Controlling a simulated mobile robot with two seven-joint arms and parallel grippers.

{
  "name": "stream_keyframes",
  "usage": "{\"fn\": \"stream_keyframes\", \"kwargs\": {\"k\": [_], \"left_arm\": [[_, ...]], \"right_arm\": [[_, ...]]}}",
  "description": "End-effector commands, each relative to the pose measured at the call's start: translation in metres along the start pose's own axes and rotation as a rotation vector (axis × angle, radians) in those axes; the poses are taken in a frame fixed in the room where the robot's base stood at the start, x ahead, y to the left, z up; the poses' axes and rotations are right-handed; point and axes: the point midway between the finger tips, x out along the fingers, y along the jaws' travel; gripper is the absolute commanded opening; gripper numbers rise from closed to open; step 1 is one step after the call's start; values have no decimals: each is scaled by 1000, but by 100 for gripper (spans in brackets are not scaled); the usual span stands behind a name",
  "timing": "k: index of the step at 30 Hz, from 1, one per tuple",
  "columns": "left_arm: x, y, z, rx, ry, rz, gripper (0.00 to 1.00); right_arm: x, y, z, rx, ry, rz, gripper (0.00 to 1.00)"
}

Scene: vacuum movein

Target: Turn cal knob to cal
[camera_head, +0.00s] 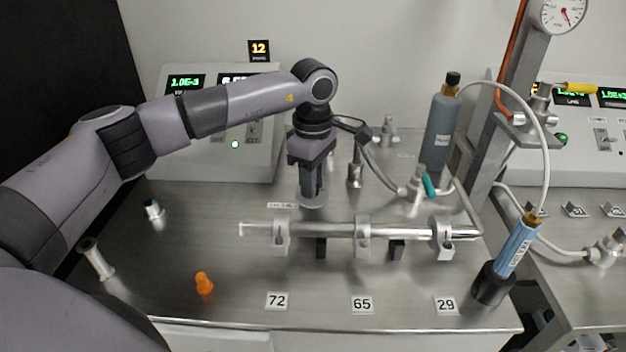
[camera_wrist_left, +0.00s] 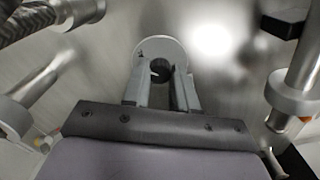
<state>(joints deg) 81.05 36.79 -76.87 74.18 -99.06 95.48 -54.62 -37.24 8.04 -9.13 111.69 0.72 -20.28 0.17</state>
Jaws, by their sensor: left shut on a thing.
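The cal knob's round metal dial plate (camera_head: 315,203) sits on the bench top behind the horizontal metal tube. My left gripper (camera_head: 313,190) points straight down onto it. In the left wrist view the pale dial plate (camera_wrist_left: 157,47) carries a small dark mark near its upper left. The dark knob (camera_wrist_left: 160,70) is at its middle, between the two fingers of my left gripper (camera_wrist_left: 160,88), which are shut on it. The fingers hide much of the knob, and I cannot read its setting. My right gripper is not in view.
A metal tube (camera_head: 335,231) on clamps runs close in front of the knob. A grey control box (camera_head: 263,160) stands behind. A grey bottle (camera_head: 441,130) and hoses are at the right.

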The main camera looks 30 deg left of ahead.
Motion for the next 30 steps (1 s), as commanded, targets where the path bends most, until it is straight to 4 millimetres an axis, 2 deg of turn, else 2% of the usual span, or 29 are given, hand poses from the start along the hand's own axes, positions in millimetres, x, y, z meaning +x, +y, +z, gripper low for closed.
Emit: {"fn": "stream_keyframes", "kwargs": {"k": [10, 25, 26, 27, 28, 30], "left_arm": [[-2, 1, 0, 125, -3, 5, 0], [-2, 1, 0, 142, -2, 5, 0], [-2, 1, 0, 142, -2, 6, 30], [-2, 1, 0, 142, -2, 5, 43], [-2, 1, 0, 142, -2, 5, 53], [-2, 1, 0, 142, -2, 4, 53]], "right_arm": [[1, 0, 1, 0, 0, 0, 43], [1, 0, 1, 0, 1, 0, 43], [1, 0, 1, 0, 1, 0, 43], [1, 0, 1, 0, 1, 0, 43], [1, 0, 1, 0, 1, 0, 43], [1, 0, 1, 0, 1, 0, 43]]}}
